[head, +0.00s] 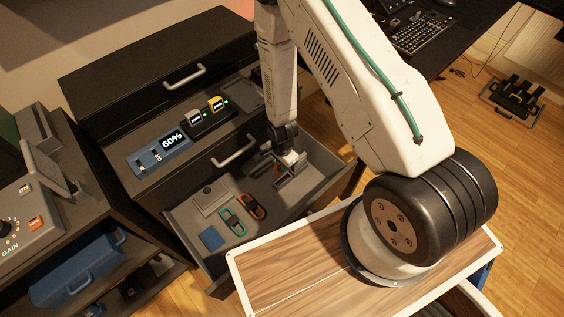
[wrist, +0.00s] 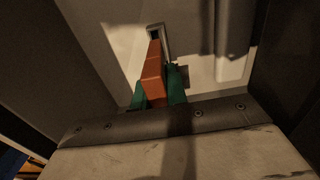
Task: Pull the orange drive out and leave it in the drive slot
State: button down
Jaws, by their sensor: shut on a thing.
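My gripper (head: 290,160) hangs low over the open drawer in the head view. In the wrist view my gripper (wrist: 160,92), with green finger pads, is shut on an orange block, which I take as the orange drive (wrist: 154,75). A hollow metal end sticks out beyond the orange body. The head view does not show the held piece clearly. On the cabinet, a dark dock (head: 210,122) holds a grey drive (head: 194,117) and a yellow drive (head: 216,104), with green lights beside them. I cannot tell which opening is the drive slot.
The open drawer (head: 185,240) holds an orange-rimmed item (head: 252,206), a green-rimmed item (head: 232,220) and a blue piece (head: 211,238). A blue "60%" unit (head: 160,153) stands left of the dock. A GAIN console (head: 25,235) with a small orange part is at far left.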

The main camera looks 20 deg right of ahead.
aim_at(282, 175)
jog(key=shift+f, duration=1.65)
jog(key=shift+f, duration=2.05)
jog(key=c, duration=1.3)
grip_release()
jog(key=shift+r, duration=0.15)
notch_tip(282, 175, up, 8)
jog(key=shift+f, duration=0.2)
